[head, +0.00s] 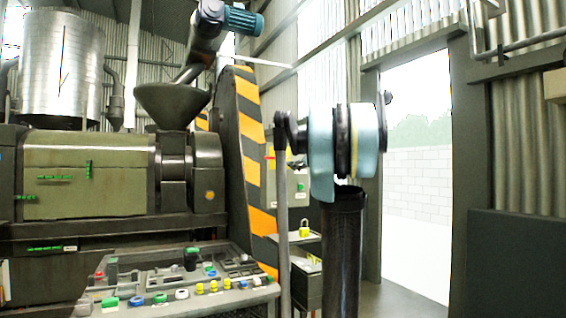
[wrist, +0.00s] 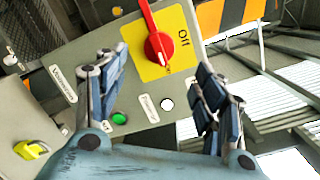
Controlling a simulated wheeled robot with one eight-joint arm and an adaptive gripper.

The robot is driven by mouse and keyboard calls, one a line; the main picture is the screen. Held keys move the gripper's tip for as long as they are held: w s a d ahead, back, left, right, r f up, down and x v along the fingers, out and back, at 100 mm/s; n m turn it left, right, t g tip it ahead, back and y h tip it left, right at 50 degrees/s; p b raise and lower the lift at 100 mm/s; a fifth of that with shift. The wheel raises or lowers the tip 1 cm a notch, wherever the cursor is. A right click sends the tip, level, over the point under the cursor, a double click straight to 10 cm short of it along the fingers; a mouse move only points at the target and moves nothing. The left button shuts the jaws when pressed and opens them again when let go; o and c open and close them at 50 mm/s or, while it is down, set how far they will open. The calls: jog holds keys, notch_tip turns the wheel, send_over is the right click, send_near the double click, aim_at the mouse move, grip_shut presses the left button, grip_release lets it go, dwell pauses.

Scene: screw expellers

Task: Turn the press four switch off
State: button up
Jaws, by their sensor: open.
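In the wrist view a red rotary switch (wrist: 158,46) sits on a yellow plate (wrist: 133,33). Its long handle runs from the round hub towards the top edge. The word "Off" is printed right of the hub, and the handle does not point at it. My gripper (wrist: 157,66) is open, its two dark-blue fingers apart on either side of the lower part of the switch, with nothing between them. Any contact with the switch cannot be told. In the head view a small red and yellow patch (head: 270,158) shows behind my arm; the gripper is mostly hidden there.
The grey panel carries a green light (wrist: 119,118), a white light (wrist: 167,104) and label plates. A yellow padlock (wrist: 32,150) is lower left. A striped yellow-black beam (head: 250,130) stands beside the panel. A press (head: 85,175) and a control desk (head: 230,297) are at left.

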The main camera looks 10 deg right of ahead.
aim_at(283, 158)
jog(key=x, duration=1)
jog(key=shift+a, duration=0.1)
jog(key=c, duration=1.1)
